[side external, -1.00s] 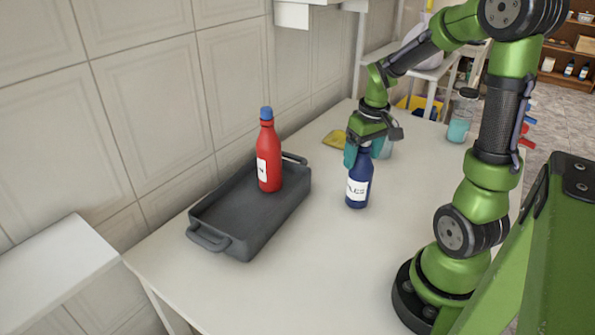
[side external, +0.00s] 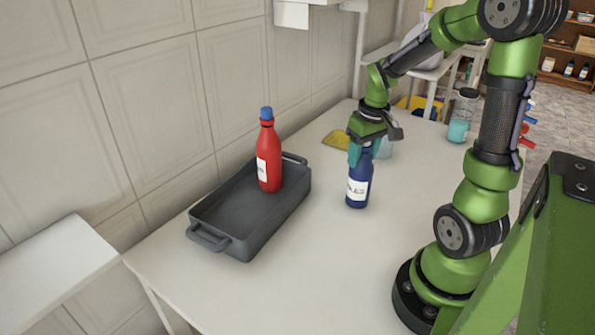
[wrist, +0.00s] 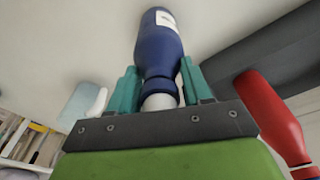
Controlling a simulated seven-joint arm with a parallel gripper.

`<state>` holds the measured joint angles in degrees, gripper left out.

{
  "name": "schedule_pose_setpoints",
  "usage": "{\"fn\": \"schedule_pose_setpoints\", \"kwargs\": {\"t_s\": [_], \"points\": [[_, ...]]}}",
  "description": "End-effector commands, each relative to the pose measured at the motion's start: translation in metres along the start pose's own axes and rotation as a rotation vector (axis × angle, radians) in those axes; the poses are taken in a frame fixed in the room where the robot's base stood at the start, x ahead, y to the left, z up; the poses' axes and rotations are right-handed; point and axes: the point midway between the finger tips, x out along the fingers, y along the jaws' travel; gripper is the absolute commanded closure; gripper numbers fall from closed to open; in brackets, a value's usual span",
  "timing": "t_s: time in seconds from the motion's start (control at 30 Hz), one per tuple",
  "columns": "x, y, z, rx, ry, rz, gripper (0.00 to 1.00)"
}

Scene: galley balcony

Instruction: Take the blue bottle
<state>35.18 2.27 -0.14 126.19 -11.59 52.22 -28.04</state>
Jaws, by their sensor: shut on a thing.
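The blue bottle (side external: 358,187) with a white label stands upright on the white table, right of the grey tray. It also shows in the wrist view (wrist: 160,50), with its neck between the teal fingers. My gripper (side external: 362,152) is at the top of the bottle, shut on its neck; in the wrist view the fingers (wrist: 157,92) sit on both sides of the neck. The bottle's cap is hidden by the gripper in the side view.
A red bottle (side external: 269,160) with a blue cap stands in the grey tray (side external: 222,243). A yellow item (side external: 337,140) and a clear container (side external: 385,149) are behind my gripper. A teal-filled jar (side external: 458,130) stands at the back right. The table's front (side external: 290,285) is clear.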

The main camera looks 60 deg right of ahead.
Motion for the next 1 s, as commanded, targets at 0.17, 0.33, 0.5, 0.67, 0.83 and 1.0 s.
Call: {"fn": "schedule_pose_setpoints", "kwargs": {"t_s": [0.17,0.33,0.5,0.67,0.83,1.0], "points": [[-0.005,0.0,-0.002,0.0,0.003,0.001,1.0],[-0.017,0.0,-0.003,-0.001,0.005,0.002,1.0],[-0.029,0.0,-0.004,0.0,0.005,0.001,1.0],[-0.037,-0.001,0.0,-0.001,0.003,0.001,1.0],[-0.041,-0.004,0.015,-0.001,0.004,0.001,1.0],[-0.045,-0.009,0.037,0.0,0.004,0.0,1.0]]}}
